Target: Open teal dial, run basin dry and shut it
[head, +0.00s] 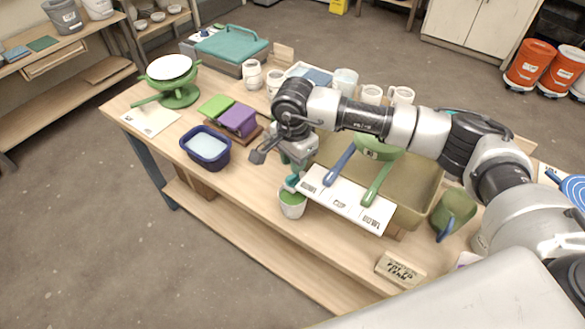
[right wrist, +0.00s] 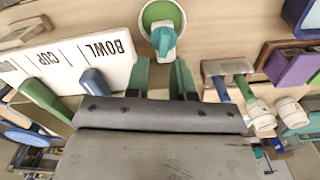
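The olive basin (head: 415,200) stands on the workbench, partly hidden by my right arm; its liquid level is unclear. The teal dial (head: 292,181) is at its front left, above a white cup with a green inside (head: 292,205). In the right wrist view the dial (right wrist: 163,40) overlaps the cup's green opening (right wrist: 150,14). My right gripper (head: 296,160) is close to the dial. Its two green fingers (right wrist: 161,78) are apart with nothing between them, and the dial lies just beyond their tips. My left gripper is not in view.
A white card (head: 345,203) marked BOWL and CUP lies before the basin, with blue (head: 339,165) and green (head: 378,180) handles over it. A navy tub (head: 206,148) stands left. A green pitcher (head: 454,212) is right. Several white mugs line the back.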

